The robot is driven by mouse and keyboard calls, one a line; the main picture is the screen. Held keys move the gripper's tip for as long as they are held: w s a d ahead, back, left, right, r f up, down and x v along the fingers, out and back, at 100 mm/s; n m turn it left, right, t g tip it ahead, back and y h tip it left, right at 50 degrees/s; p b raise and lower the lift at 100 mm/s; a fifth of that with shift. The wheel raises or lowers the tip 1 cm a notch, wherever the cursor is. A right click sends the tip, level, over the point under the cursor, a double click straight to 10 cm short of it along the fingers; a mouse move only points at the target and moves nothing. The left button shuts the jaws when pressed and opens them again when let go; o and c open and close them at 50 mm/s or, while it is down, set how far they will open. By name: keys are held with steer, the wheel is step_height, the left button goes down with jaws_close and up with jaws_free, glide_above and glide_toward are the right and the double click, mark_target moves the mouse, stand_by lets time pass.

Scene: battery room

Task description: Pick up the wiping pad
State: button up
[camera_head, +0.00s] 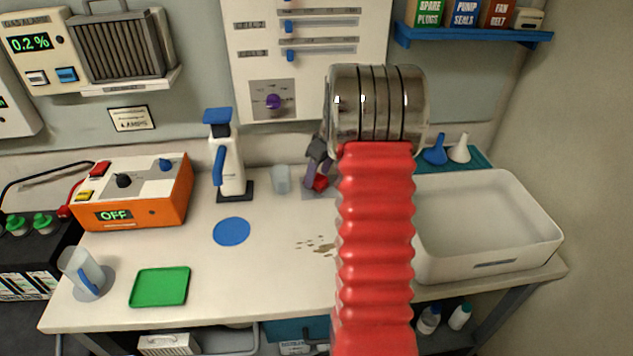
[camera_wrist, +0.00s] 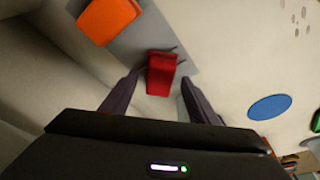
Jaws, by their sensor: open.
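My gripper (camera_head: 315,180) is open over the back of the bench, and its two purple fingers also show in the wrist view (camera_wrist: 160,79). A red block (camera_wrist: 161,76) with thin dark edges lies between the fingertips, with a gap on either side. In the head view the red block (camera_head: 320,183) shows low beside a finger. An orange block (camera_wrist: 108,18) lies to its upper left in the wrist view, outside the fingers. Both are on a grey mat (camera_wrist: 172,30). I cannot tell for certain which is the wiping pad. My arm hides the orange block in the head view.
A clear cup (camera_head: 281,180) and a spray bottle (camera_head: 230,160) stand left of my gripper. A white basin (camera_head: 425,265) is at right. A blue disc (camera_head: 231,231), green tray (camera_head: 160,287) and brown spots (camera_head: 318,246) lie on the bench. The front middle is mostly clear.

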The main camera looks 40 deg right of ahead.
mark_target(318, 177)
steer(key=shift+w+f, duration=0.1)
steer(key=shift+f, duration=0.35)
steer(key=c, duration=1.1)
step_height(318, 177, up, 18)
stand_by(0.5)
stand_by(0.3)
